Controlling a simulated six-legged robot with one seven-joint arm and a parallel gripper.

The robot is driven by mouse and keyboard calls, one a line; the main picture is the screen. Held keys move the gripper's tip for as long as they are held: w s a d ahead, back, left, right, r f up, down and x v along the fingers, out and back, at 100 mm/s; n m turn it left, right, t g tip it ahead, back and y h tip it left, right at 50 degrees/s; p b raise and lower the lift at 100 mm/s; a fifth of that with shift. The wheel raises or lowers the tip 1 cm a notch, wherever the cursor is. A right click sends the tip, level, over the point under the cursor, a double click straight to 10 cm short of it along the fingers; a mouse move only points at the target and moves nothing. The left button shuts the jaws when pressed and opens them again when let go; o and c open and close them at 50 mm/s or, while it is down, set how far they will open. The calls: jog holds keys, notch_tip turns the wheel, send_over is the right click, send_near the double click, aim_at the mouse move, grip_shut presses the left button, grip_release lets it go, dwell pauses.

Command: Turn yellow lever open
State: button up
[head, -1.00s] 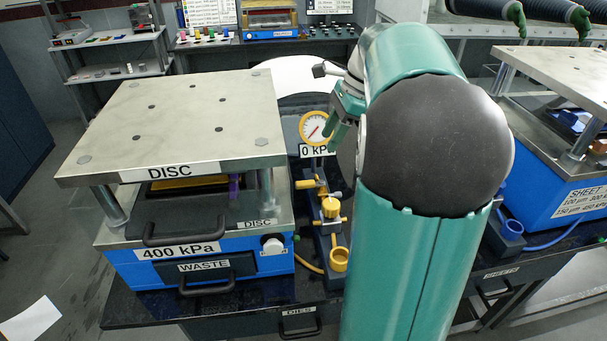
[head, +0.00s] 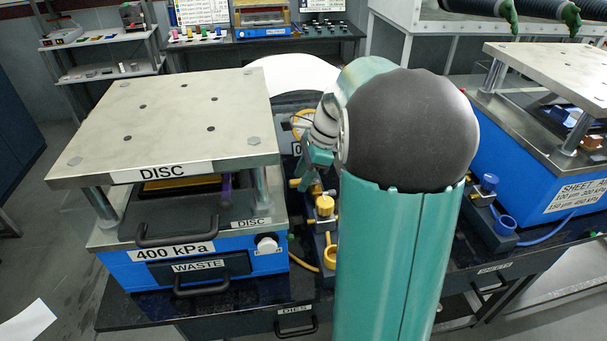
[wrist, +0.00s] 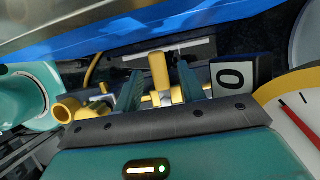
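The yellow lever (wrist: 158,72) stands between the two teal fingers of my gripper (wrist: 160,88) in the wrist view. The gripper is open, with a visible gap on each side of the lever. In the head view, the yellow lever (head: 296,183) pokes out left of my gripper (head: 313,170), which hides part of it. The lever sits on the valve assembly below the pressure gauge (wrist: 292,112), whose red needle shows. Contact between the fingers and lever cannot be seen.
The DISC press (head: 160,115) stands close on the left. A yellow knob (head: 325,205) and yellow cup (head: 330,256) are below my gripper. A "0" label (wrist: 231,75) is right of the fingers. Another press (head: 560,175) stands at the right.

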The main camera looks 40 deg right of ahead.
grip_shut()
jog(key=shift+s, duration=0.1)
jog(key=n, duration=0.2)
jog(key=s+n+g, duration=0.1)
jog(key=n, duration=0.1)
jog(key=shift+a+g+y, duration=0.15)
jog(key=shift+g+y, duration=0.15)
jog(key=n+g, duration=0.1)
jog(key=n, duration=0.1)
jog(key=s+n, duration=0.1)
jog(key=n, duration=0.2)
jog(key=shift+g, duration=0.4)
jog(key=n, duration=0.1)
jog(key=n+g+h, duration=0.1)
jog(key=n, duration=0.1)
jog(key=s+n, duration=0.1)
jog(key=shift+s+d+n+g, duration=0.1)
jog(key=shift+d+n+g, duration=0.2)
jog(key=shift+d, duration=0.1)
jog(key=shift+s+d+r+n+g+h, duration=0.15)
jog(key=shift+n+h, duration=0.1)
jog(key=shift+n, duration=0.5)
jog(key=shift+s+d+f+n+g+h, duration=0.1)
jog(key=shift+d+n+g+h, duration=0.15)
jog(key=shift+n, duration=0.45)
jog(key=shift+s+d+r+n+g+h, duration=0.1)
jog(key=shift+n+h, duration=0.2)
jog(key=shift+n, duration=0.45)
